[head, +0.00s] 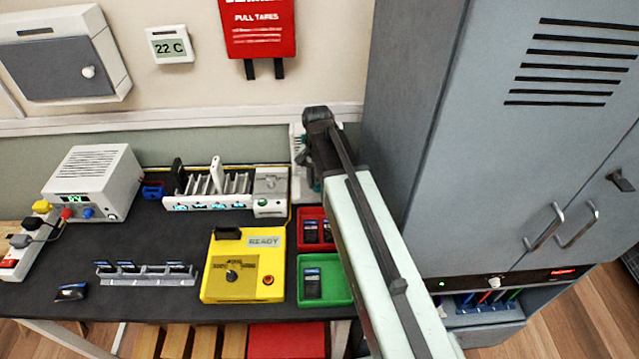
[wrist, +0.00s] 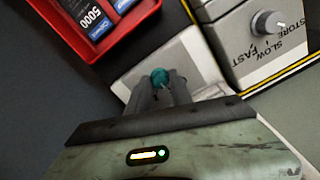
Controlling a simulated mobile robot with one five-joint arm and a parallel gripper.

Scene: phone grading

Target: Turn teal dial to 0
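The teal dial (wrist: 160,77) is a small round knob on a pale grey unit (wrist: 199,57) in the wrist view. My gripper (wrist: 161,82) is at the dial, with its two dark fingers close together on either side of it. The fingers appear shut on the dial, and only its top shows between their tips. Any pointer or scale marks on the dial cannot be read here. In the head view my arm covers most of this unit, which stands beside the tall cabinet.
A red tray (wrist: 151,6) with blue-labelled batteries lies close left of my gripper. A grey charger with a knob (wrist: 268,22) marked STORE, SLOW, FAST stands close right. The head view shows a green tray (head: 340,292), a yellow tester (head: 215,265) and the tall grey cabinet (head: 410,110).

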